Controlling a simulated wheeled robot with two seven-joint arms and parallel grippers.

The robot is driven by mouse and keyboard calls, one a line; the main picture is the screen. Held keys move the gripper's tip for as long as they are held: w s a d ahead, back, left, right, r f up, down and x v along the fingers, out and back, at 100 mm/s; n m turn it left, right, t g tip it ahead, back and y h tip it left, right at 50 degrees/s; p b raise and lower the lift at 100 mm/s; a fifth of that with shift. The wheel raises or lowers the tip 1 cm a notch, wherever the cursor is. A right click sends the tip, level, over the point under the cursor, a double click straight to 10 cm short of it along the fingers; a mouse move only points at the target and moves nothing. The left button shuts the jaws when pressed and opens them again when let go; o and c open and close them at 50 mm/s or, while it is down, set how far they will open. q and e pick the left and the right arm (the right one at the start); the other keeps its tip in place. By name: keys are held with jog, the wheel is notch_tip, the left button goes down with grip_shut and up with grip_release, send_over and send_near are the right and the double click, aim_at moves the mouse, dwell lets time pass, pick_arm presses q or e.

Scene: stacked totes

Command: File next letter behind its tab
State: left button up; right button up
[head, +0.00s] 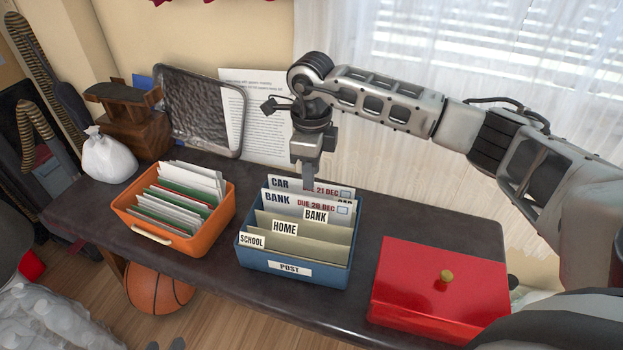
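The blue POST box (290,268) stands in the middle of the dark table, with tabs SCHOOL (252,241), HOME (284,228) and BANK (315,217) front to back. A CAR tab (345,203) is mostly hidden. A white BANK letter (277,199) marked DUE 20 DEC stands behind the BANK tab. A white CAR letter (281,184) marked DUE 21 DEC stands upright at the back. My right gripper (307,182) points down at the CAR letter's top edge; its grip is hidden. Dark tips at the bottom edge may be my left gripper (166,345).
An orange tote (165,234) with several papers and dividers stands left of the box. A red box (440,290) with a brass knob stands to the right. A metal tray (201,110), a printed sheet (262,130) and a white bag (108,157) are at the back left.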

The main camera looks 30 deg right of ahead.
pick_arm(q)
jog(key=shift+s+a+f+g+y+p, duration=0.1)
jog(key=shift+a+f+g+y+p, duration=0.2)
jog(key=shift+f+p, duration=0.2)
jog(key=shift+a+f+g+y+p, duration=0.1)
jog(key=shift+a+f+g+p, duration=0.05)
jog(key=shift+f+g+p, duration=0.3)
pick_arm(e)
notch_tip(320, 180, up, 11)
pick_arm(q)
jog(key=shift+r, duration=0.15)
pick_arm(e)
jog(key=shift+r, duration=0.1)
